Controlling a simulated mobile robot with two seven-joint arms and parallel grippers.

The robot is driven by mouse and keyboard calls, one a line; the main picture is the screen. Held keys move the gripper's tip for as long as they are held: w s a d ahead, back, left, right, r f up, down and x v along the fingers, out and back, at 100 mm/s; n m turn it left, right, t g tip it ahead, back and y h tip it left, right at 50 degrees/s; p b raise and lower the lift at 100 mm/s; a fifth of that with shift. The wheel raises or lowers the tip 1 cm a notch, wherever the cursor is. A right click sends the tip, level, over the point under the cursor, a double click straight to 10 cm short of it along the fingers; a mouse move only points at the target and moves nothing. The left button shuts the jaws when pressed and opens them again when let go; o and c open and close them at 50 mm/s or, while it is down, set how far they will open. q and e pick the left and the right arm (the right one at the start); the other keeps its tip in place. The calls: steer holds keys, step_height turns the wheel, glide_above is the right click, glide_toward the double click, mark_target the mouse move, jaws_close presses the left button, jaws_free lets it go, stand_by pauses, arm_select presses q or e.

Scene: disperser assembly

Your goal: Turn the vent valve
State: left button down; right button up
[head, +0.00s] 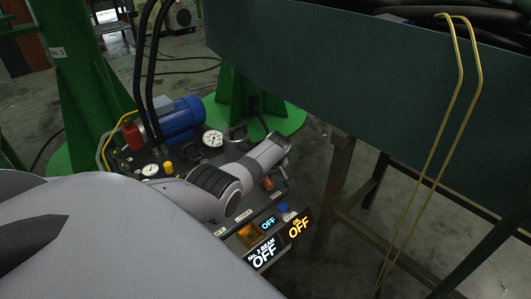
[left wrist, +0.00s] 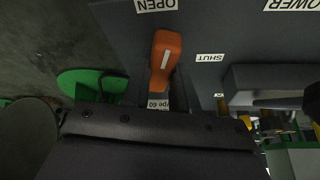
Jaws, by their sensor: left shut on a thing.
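The vent valve handle is an orange lever (left wrist: 164,60) with a white line. In the left wrist view it points up and slightly right, toward the upside-down OPEN label (left wrist: 157,5); the SHUT label (left wrist: 210,57) is to its right. In the head view an orange-brown knob (head: 268,183) shows just below the end of my left arm. My left gripper (left wrist: 155,128) is a dark bar low in the wrist view, close to the lever's near end. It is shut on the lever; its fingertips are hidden. My right gripper is in neither view.
The pump unit carries a blue motor (head: 178,119), a gauge (head: 212,138), a red cap (head: 132,135) and lit OFF displays (head: 264,254). Green stands (head: 265,110) are behind. A large dark beam (head: 350,75) with a yellow sling (head: 452,130) fills the upper right.

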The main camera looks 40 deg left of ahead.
arm_select(q)
steer(key=shift+f+n+b, duration=0.25)
steer(key=shift+n+b, duration=0.1)
steer(key=shift+n, duration=0.05)
steer(key=shift+n+g+b, duration=0.6)
steer(key=shift+n+b, duration=0.2)
steer(key=shift+n, duration=0.1)
steer(key=shift+r+n+b, duration=0.15)
steer(key=shift+n+b, duration=0.3)
steer(key=shift+n, duration=0.05)
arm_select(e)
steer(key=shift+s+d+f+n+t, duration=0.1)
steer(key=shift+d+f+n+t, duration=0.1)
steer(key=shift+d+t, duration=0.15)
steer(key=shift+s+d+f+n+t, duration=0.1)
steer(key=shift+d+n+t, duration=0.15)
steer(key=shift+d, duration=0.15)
arm_select(q)
steer(key=c, duration=0.9)
jaws_free()
steer(key=shift+w, duration=0.1)
steer(key=shift+r, duration=0.15)
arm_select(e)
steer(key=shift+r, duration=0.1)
